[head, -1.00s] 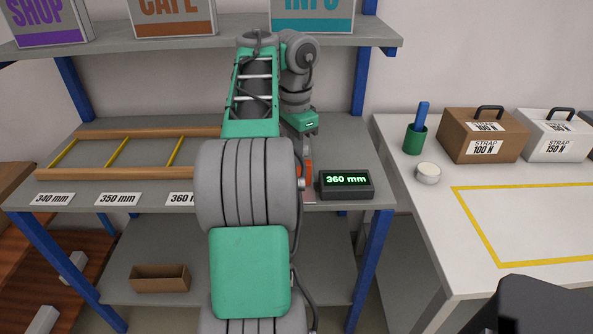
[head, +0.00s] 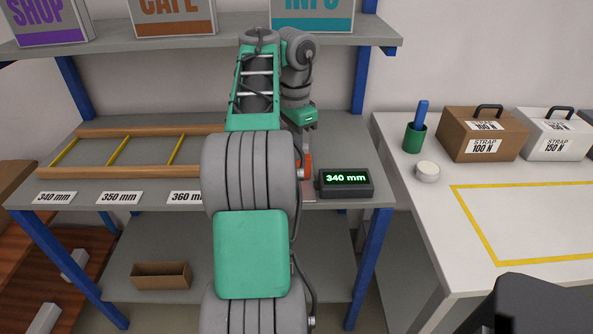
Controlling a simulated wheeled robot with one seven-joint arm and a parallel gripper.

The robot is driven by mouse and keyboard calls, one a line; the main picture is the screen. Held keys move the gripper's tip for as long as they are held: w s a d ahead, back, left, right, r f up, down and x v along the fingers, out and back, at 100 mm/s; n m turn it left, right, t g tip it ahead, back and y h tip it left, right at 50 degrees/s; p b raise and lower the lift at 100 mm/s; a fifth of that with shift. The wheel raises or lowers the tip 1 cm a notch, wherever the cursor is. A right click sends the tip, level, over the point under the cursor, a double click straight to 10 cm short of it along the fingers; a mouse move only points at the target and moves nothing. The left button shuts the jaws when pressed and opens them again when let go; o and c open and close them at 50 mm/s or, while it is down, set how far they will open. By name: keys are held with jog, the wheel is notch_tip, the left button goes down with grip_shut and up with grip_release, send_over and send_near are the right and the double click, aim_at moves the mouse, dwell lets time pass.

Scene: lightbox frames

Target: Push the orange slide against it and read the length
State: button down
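The orange slide (head: 307,163) shows as a small patch just right of my arm on the grey bench. The black readout box (head: 346,191) beside it shows 340 mm in green digits. My gripper (head: 308,148) points down at the slide, at or very near it. Its fingers are small and partly hidden, so I cannot tell whether they are open or shut, or touch the slide. Whatever lies to the left of the slide is hidden behind my arm.
A wooden rack (head: 130,132) with yellow dividers lies left, behind labels 340 mm (head: 57,198), 350 mm (head: 119,197) and 360 mm (head: 185,197). A shelf with signs hangs above. The right table holds a green cup (head: 414,139), a white puck (head: 427,172) and strap boxes (head: 484,135).

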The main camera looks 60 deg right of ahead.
dwell(0.4)
notch_tip(320, 180, up, 7)
jog(key=a+p, duration=0.1)
jog(key=p, duration=0.5)
jog(key=shift+s, duration=0.3)
